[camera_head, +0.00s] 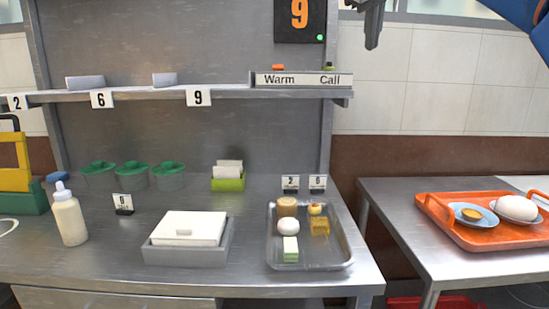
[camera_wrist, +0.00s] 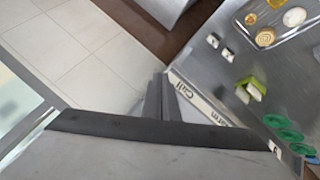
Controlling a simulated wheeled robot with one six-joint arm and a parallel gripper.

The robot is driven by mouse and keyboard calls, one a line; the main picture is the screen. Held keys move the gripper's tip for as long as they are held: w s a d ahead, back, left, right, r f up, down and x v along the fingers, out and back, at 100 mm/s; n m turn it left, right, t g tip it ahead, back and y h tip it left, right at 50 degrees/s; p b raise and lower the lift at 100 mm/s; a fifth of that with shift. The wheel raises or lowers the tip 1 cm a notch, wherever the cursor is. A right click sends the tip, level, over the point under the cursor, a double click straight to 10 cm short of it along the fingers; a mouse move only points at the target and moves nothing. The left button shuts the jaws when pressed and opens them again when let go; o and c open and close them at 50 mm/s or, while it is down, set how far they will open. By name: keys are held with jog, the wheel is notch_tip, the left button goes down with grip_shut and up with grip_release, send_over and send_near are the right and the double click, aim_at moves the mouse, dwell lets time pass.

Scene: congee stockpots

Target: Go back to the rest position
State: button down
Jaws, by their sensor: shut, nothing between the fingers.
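My gripper (camera_head: 374,24) is at the top edge of the head view, right of the dark number 9 display, pointing down in front of the tiled wall. It is shut and empty. In the wrist view its dark fingers (camera_wrist: 161,100) are together, beside the white Warm/Call strip (camera_wrist: 205,103).
A metal tray (camera_head: 330,262) with several food items is on the steel counter (camera_head: 100,265). A grey box (camera_head: 187,255), a squeeze bottle (camera_head: 69,215) and green-topped tubs (camera_head: 132,172) stand left. An orange tray (camera_head: 470,235) with dishes sits on the right table. The wall area between is free.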

jog(key=s+d+f+m+g+y, duration=0.1)
jog(key=s+d+f, duration=0.1)
jog(key=s+f, duration=0.8)
jog(key=s+d+f+m+g+y, duration=0.1)
jog(key=s+f, duration=0.9)
jog(key=f, duration=1.6)
jog(key=s+d+f+m+g, duration=0.1)
jog(key=s+d+f+m, duration=0.2)
jog(key=s+f, duration=0.7)
notch_tip(320, 180, down, 9)
jog(key=shift+s+d+g+y, duration=0.2)
jog(key=shift+g+y, duration=0.1)
jog(key=shift+y, duration=0.1)
